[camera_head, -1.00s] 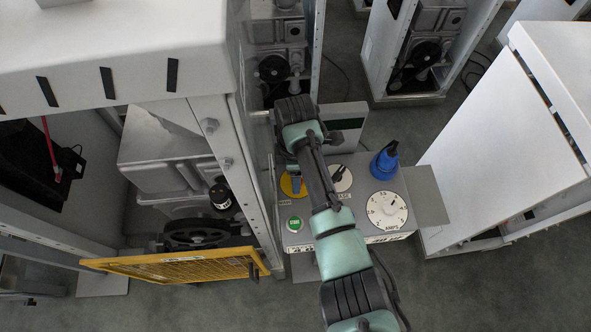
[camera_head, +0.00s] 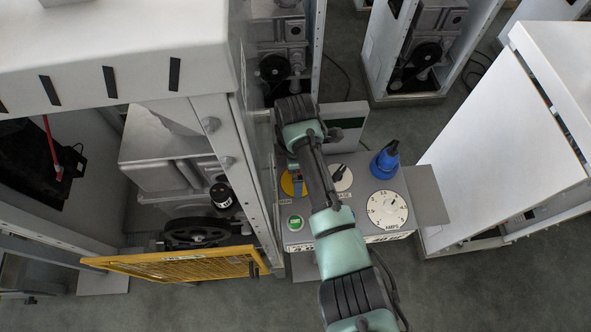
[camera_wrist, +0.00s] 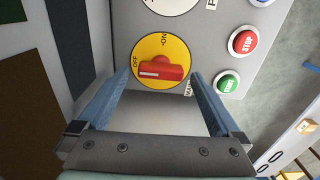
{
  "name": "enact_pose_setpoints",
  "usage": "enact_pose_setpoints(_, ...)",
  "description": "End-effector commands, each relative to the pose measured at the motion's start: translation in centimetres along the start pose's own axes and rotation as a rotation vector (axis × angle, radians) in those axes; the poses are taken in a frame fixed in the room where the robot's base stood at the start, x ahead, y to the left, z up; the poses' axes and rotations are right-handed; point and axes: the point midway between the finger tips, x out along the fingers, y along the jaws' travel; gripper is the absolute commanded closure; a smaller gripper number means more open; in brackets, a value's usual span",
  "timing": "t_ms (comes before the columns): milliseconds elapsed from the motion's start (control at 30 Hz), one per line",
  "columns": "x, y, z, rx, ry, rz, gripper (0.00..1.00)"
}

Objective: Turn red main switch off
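The red main switch (camera_wrist: 162,71) is a red bar handle on a round yellow plate (camera_wrist: 150,50) marked OFF and ON. In the wrist view the handle lies nearly horizontal, with its left end just below OFF and ON above it. My gripper (camera_wrist: 161,77) is open, with one blue finger on each side of the handle. Gaps show between the fingers and the handle, and I cannot tell the depth between them. In the head view the yellow plate (camera_head: 287,184) shows partly, and my gripper and wrist hide the red handle.
The grey control box also carries a green button (camera_wrist: 228,83), a red button (camera_wrist: 242,41), a white amps dial (camera_head: 387,209) and a blue plug (camera_head: 385,160). A machine frame post (camera_head: 254,180) stands close on the left. A yellow mesh guard (camera_head: 180,265) is at lower left.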

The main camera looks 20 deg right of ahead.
Motion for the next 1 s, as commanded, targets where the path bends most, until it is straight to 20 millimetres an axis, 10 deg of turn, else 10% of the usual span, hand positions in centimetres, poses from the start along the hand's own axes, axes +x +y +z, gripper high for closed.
enact_pose_setpoints(267,-0.9,0.1,0.0,0.002,0.000,0.002,0.00)
enact_pose_setpoints(767,-11.5,0.0,0.1,0.001,-0.002,0.001,0.00)
enact_pose_setpoints(1000,-13.0,0.0,0.0,0.001,-0.001,-0.001,0.00)
